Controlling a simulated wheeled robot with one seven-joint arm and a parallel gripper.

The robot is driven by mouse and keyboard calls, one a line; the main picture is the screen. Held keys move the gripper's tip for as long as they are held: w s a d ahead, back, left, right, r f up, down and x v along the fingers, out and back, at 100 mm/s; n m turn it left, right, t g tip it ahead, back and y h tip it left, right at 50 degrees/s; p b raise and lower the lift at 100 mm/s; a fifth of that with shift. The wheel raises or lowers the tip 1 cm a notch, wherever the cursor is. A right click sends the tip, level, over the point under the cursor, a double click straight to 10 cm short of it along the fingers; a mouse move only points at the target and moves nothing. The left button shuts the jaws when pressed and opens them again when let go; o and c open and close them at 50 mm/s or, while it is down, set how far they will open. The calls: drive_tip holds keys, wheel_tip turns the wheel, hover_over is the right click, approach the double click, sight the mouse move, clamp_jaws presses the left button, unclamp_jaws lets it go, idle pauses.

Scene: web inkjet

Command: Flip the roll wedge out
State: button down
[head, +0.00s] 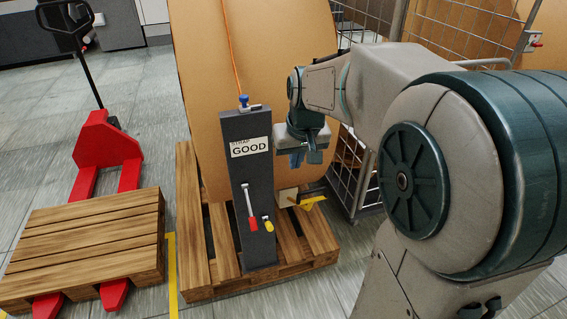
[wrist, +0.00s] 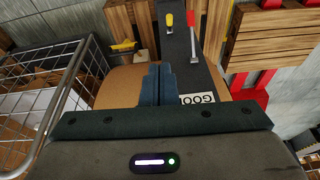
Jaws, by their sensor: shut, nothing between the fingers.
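A yellow wedge-like piece (head: 311,202) sits low at the right of the big brown roll (head: 205,90), by a cream block (head: 287,196) and a dark bar. It also shows in the wrist view (wrist: 123,46), above and left of the fingertips. Which of these pieces is the roll wedge I cannot tell for sure. My gripper (head: 305,158) is shut and empty, pointing down in front of the roll, above the yellow piece and apart from it. In the wrist view its two fingers (wrist: 158,84) are together, beside the grey post.
The grey post (head: 252,190) has a "GOOD" label, a blue knob and red and yellow handles, close left of my gripper. The roll rests on a wooden pallet (head: 190,238). A wire cage (head: 365,175) stands right. A red pallet jack (head: 104,148) with a pallet stands left.

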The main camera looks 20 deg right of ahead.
drive_tip(key=w+d+f+b, duration=0.4)
drive_tip(key=w+f, duration=0.5)
drive_tip(key=w+d+f+b, duration=0.4)
drive_tip(key=w+f, duration=0.5)
drive_tip(key=w+d+f+b, duration=0.4)
drive_tip(key=w+f, duration=0.5)
drive_tip(key=w, duration=0.1)
drive_tip(key=shift+d+f+t+b, duration=0.25)
drive_tip(key=shift+d+t+b, duration=0.05)
drive_tip(key=shift+t, duration=0.1)
drive_tip(key=shift+f, duration=0.1)
wheel_tip(320, 180, down, 10)
drive_tip(key=b, duration=0.3)
drive_tip(key=shift+s, duration=0.25)
drive_tip(key=shift+s, duration=0.1)
